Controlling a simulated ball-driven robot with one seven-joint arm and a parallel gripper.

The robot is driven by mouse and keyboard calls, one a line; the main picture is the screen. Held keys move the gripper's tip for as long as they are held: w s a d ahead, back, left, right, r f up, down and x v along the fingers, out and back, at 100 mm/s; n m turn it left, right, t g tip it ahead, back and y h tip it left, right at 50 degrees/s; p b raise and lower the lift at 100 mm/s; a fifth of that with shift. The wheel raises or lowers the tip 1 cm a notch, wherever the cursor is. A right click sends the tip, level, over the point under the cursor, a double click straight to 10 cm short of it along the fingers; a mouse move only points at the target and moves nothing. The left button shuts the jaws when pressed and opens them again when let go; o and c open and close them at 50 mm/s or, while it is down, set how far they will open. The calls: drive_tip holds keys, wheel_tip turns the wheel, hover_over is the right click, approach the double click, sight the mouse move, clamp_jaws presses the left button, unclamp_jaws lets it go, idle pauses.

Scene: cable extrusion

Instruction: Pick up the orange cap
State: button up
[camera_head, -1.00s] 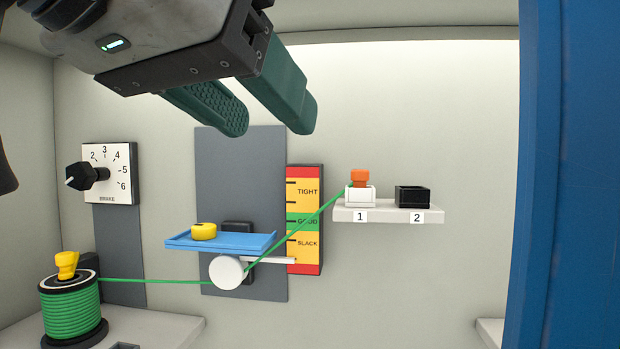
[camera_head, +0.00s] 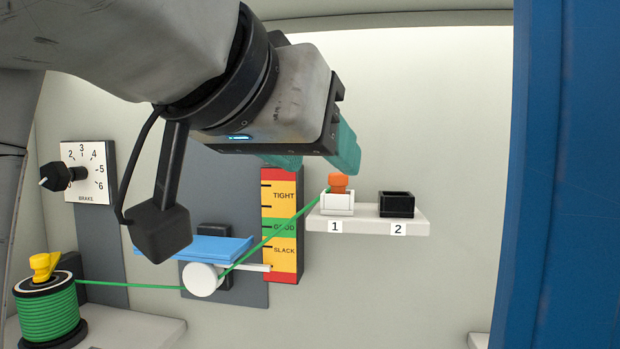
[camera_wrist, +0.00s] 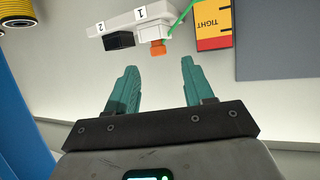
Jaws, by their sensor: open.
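The orange cap (camera_head: 339,183) sits on the white holder (camera_head: 337,204) marked 1 on a small wall shelf. The green cable (camera_head: 262,241) runs up to the cap. My gripper (camera_head: 318,162) is open and empty, with its teal fingers just above and to the left of the cap in the head view. In the wrist view the cap (camera_wrist: 158,48) lies ahead of my open fingers (camera_wrist: 157,75), roughly between their lines and apart from them. The cap's far side is hidden.
A black holder (camera_head: 397,204) marked 2 stands right of the white one on the shelf (camera_head: 415,222). Left are a tension gauge (camera_head: 284,218), a blue tray (camera_head: 215,248), a white roller (camera_head: 202,279), a brake dial (camera_head: 84,172) and a cable spool (camera_head: 48,313). A blue post (camera_head: 567,180) stands at right.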

sight(338, 173)
drive_tip(key=shift+p+x, duration=0.5)
drive_tip(key=shift+x, duration=1.4)
drive_tip(key=shift+c, duration=0.4)
clamp_jaws()
